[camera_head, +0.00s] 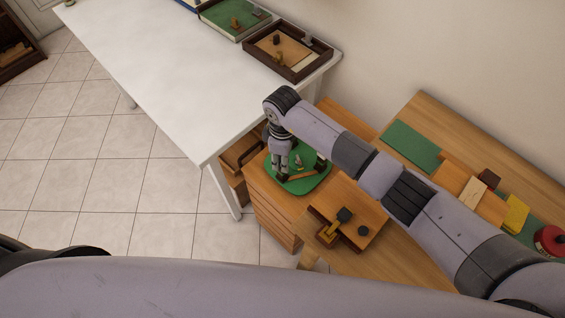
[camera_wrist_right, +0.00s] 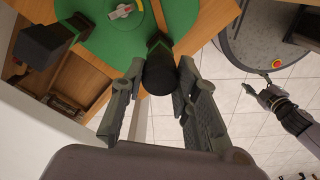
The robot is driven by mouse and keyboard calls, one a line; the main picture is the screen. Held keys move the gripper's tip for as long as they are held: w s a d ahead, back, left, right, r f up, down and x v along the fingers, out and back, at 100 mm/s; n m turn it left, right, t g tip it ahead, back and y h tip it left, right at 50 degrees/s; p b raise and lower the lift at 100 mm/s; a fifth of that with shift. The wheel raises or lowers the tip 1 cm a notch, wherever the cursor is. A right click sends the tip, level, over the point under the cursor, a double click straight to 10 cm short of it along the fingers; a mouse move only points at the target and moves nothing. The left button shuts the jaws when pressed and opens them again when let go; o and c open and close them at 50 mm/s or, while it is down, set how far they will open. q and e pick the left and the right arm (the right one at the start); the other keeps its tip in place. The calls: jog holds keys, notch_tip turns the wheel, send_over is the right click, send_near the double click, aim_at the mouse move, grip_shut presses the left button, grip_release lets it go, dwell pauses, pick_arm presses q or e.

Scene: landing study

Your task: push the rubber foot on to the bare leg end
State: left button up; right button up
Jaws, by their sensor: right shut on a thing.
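My right gripper (camera_wrist_right: 160,68) is shut on a black round piece, which looks like the rubber foot (camera_wrist_right: 159,79), in the right wrist view. A green band shows just behind it, and a narrow wooden bar, perhaps the leg (camera_wrist_right: 158,14), runs beyond. I cannot tell whether foot and leg end touch. My left gripper (camera_wrist_right: 262,88) shows open over the floor in the right wrist view.
A black block (camera_wrist_right: 42,45) with a green band stands near the mat's edge, by an open drawer (camera_wrist_right: 62,88). A wooden board (camera_head: 355,205) with small parts is nearby; the white table (camera_head: 150,60) is largely clear.

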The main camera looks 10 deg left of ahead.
jog(key=shift+f, duration=0.15)
dwell(0.4)
jog(key=o, duration=1.2)
notch_tip(320, 180, up, 12)
